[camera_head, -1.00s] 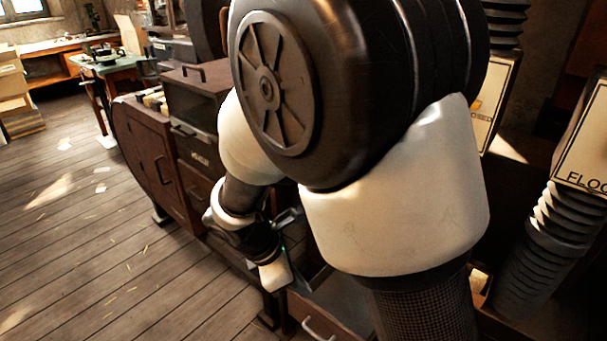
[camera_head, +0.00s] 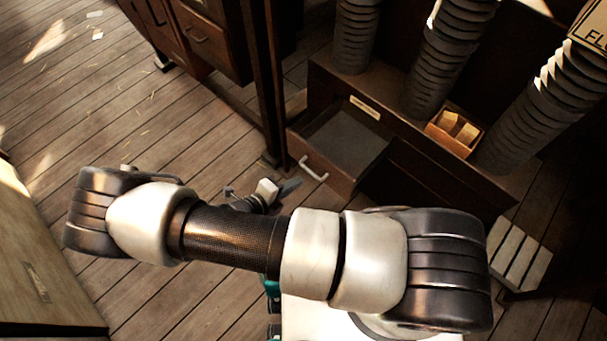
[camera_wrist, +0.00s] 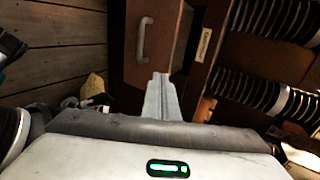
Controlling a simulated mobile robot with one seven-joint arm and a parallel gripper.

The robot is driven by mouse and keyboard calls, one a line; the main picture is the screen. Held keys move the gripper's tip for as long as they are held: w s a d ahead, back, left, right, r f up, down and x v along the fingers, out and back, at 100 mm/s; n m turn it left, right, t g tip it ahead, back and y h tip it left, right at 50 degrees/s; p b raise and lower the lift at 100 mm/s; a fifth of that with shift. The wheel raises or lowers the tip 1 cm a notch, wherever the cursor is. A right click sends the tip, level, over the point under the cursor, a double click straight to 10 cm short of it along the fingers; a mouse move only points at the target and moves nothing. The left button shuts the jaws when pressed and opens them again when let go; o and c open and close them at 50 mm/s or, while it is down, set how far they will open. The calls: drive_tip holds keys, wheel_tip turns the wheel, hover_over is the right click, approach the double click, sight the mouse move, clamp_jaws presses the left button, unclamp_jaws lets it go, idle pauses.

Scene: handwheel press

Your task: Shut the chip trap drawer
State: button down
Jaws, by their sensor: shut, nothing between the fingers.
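The chip trap drawer (camera_head: 347,140) stands pulled out of the low brown cabinet, its dark inside open to view from above. Its front has a pale bar handle (camera_head: 314,170). In the wrist view the handle (camera_wrist: 145,38) is beyond and slightly left of my fingertips. My gripper (camera_head: 294,184) is shut and empty, low in front of the drawer front, just below the handle in the head view. In the wrist view my closed fingers (camera_wrist: 161,82) point toward the drawer front (camera_wrist: 165,55). I cannot tell whether they touch it.
A dark post (camera_head: 266,80) stands left of the drawer. A slatted pale piece (camera_head: 517,255) lies at the right. Open plank floor (camera_head: 100,120) extends left.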

sight(327, 162)
drive_tip(key=x, duration=0.3)
drive_tip(key=b+x, duration=0.1)
drive_tip(key=x, duration=0.3)
drive_tip(key=r+x, duration=0.1)
drive_tip(key=x, duration=0.3)
drive_tip(key=shift+w+d+r, duration=0.15)
drive_tip(key=shift+w+d, duration=0.05)
drive_tip(key=shift+d, duration=0.05)
drive_tip(key=shift+w+d, duration=0.4)
drive_tip(key=shift+w, duration=0.05)
